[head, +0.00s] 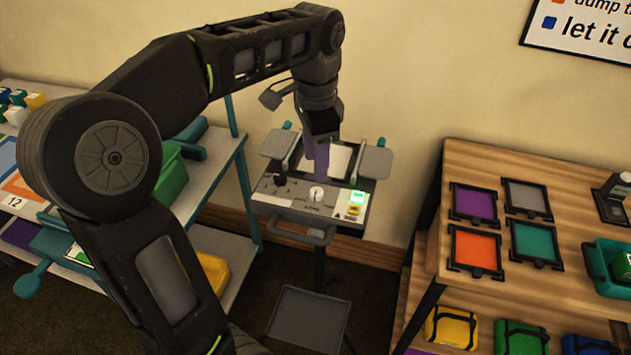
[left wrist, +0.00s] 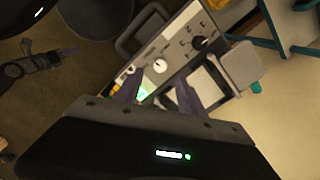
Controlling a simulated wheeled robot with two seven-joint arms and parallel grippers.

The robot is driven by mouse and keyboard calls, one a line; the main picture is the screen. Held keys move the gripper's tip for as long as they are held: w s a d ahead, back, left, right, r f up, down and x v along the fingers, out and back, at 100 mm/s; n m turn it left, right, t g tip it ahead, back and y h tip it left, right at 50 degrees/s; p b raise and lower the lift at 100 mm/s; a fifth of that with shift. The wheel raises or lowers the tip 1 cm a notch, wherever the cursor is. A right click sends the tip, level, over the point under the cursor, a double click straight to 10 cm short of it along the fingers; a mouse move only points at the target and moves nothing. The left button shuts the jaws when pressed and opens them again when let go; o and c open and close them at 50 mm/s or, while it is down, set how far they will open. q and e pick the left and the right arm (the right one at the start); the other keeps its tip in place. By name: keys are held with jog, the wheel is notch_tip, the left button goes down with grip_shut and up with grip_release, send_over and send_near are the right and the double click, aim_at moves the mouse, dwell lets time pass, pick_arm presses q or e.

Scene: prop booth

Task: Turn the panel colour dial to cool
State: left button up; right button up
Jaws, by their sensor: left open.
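The control panel (head: 290,196) stands against the wall with a sloped grey face. A white dial (head: 317,193) is near its middle and a black knob (head: 280,180) is to the left. The white dial also shows in the left wrist view (left wrist: 160,66), as does the black knob (left wrist: 200,43). I cannot read the labels, so which knob sets colour and its setting are unclear. My left gripper (head: 321,163) is open above the panel, just behind the white dial. In the left wrist view its fingers (left wrist: 158,92) are spread and empty. My right gripper is out of view.
A green lit button (head: 356,198) is at the panel's right, with a handle (head: 302,232) along its front. Grey flaps flank a white sheet (head: 338,160) behind. A shelf with bins is left; a wooden table (head: 460,165) with coloured trays is right.

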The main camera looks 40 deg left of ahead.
aim_at(316, 190)
pick_arm(q)
jog(key=shift+f+p, duration=0.3)
jog(key=shift+f, duration=3.65)
grip_shut()
